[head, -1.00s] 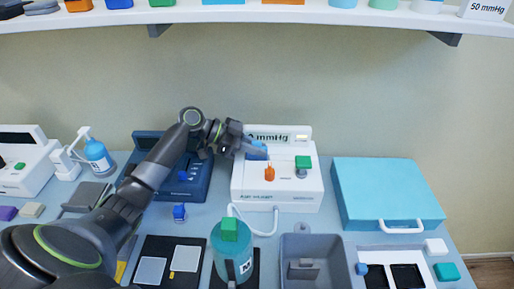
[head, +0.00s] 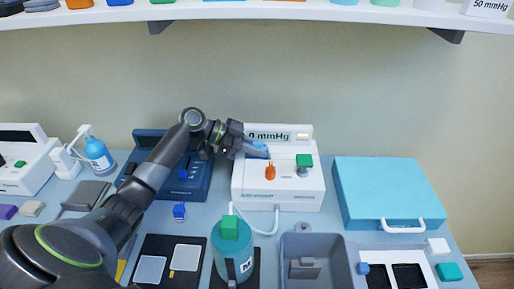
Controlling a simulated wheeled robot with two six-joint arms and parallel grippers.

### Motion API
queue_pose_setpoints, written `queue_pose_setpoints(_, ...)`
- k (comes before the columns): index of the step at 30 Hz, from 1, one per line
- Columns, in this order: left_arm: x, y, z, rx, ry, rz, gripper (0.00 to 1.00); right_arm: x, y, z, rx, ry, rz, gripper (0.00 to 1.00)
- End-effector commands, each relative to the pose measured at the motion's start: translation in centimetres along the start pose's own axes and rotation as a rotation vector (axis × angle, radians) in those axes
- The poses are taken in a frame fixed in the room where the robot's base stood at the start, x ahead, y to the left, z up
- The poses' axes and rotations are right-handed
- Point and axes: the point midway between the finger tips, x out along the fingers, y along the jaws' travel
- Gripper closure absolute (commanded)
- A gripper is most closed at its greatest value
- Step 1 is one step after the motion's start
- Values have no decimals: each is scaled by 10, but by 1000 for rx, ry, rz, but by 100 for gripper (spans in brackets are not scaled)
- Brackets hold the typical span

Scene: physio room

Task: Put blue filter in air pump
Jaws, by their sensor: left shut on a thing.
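The air pump (head: 290,200) is a white box near the back middle of the table, with a display reading "mmHg", an orange knob and a green-topped knob on its upper face. My left gripper (head: 258,151) reaches over the pump's left top from the left. It is shut on the blue filter (head: 256,154), which is at the pump's upper left top and partly hidden by the fingers. I cannot tell whether the filter sits in the pump or just above it. My right gripper is not in view.
A dark blue device (head: 198,186) stands left of the pump, partly behind my left arm. A teal case (head: 388,188) stands to the right. A grey bin (head: 318,246), a teal canister (head: 233,262) and a white tray (head: 433,268) are in front. A shelf (head: 290,12) runs above.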

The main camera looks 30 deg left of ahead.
Motion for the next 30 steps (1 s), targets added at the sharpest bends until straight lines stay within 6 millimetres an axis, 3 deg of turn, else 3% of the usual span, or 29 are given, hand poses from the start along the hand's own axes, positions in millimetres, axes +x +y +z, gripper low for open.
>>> queue_pose_setpoints(30,-6,0,-13,0,0,0,100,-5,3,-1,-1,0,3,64)
